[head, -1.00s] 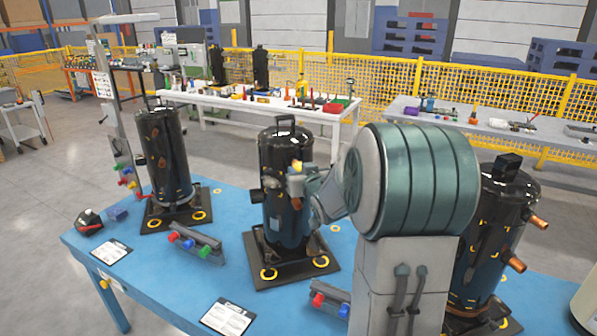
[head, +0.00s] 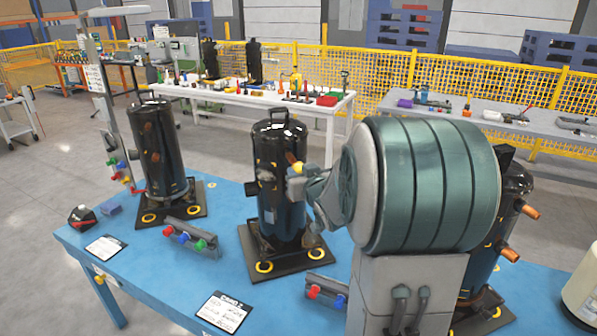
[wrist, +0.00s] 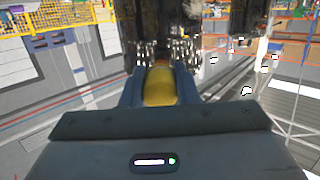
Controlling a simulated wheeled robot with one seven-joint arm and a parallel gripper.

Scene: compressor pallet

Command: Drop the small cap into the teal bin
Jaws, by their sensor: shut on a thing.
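A small yellow cap (wrist: 160,88) sits between the two fingers of my gripper (wrist: 158,80) in the wrist view. My gripper is shut on it. In the head view my gripper (head: 296,182) is at the upper front of the middle black compressor (head: 278,215), with a bit of yellow showing at its tip. The dark compressor also fills the top middle of the wrist view (wrist: 160,25). I cannot tell whether the cap touches the compressor. I cannot make out a teal bin in either view.
The compressors stand on a blue table (head: 205,262). Another black compressor (head: 162,155) is at left; one at right is partly hidden by my arm. A rack of coloured caps (head: 190,238) and printed cards (head: 222,312) lie in front. A white table (head: 345,110) stands behind.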

